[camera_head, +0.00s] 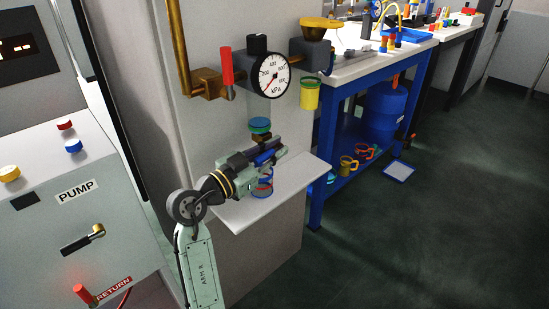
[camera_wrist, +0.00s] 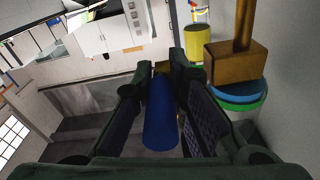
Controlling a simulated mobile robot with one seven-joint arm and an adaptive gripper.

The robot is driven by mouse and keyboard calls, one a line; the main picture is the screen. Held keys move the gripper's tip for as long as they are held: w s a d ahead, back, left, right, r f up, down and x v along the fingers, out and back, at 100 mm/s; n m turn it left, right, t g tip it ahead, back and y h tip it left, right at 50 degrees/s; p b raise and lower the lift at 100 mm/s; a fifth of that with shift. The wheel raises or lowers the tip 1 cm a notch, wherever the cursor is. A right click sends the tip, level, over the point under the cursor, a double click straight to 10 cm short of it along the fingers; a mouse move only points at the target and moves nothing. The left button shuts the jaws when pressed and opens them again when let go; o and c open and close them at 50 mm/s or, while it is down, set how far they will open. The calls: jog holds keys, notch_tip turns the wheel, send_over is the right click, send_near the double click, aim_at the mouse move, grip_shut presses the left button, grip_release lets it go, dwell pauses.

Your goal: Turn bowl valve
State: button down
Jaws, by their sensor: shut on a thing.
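The valve's blue handle (camera_wrist: 161,118) lies between the two fingers of my gripper (camera_wrist: 158,84) in the wrist view. The fingers are shut on it from both sides. A small brass part shows at the handle's far end. In the head view my gripper (camera_head: 270,154) is in front of the column above the white shelf, just below the blue-green cap (camera_head: 260,125). A bit of the blue handle (camera_head: 265,157) shows there between the fingers. The rest of the valve body is hidden behind my gripper.
A clear vessel with blue and red rings (camera_head: 262,188) stands on the white shelf (camera_head: 235,210) below my gripper. Above are a pressure gauge (camera_head: 268,75), a red lever (camera_head: 226,67) and a hanging yellow cup (camera_head: 310,95). The pump panel (camera_head: 75,190) is at left.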

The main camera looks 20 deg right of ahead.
jog(key=f+h+b, duration=0.1)
jog(key=h+b, duration=0.1)
jog(key=b, duration=0.4)
jog(key=shift+f+t, duration=0.35)
jog(key=shift+t, duration=0.05)
jog(key=h+b, duration=0.1)
jog(key=b, duration=0.5)
jog(key=shift+d+f+t+h+b, duration=0.1)
jog(key=shift+t+h+b, duration=0.2)
jog(key=h+b, duration=0.2)
jog(key=b, duration=0.4)
jog(key=shift+t, duration=0.3)
jog(key=shift+r+b, duration=0.2)
jog(key=shift+b, duration=0.8)
jog(key=shift+r+h+b, duration=0.2)
jog(key=shift+h+b, duration=0.2)
jog(key=shift+b, duration=0.05)
jog(key=shift+w, duration=0.1)
jog(key=c, duration=1.6)
grip_release()
jog(key=shift+o, duration=0.2)
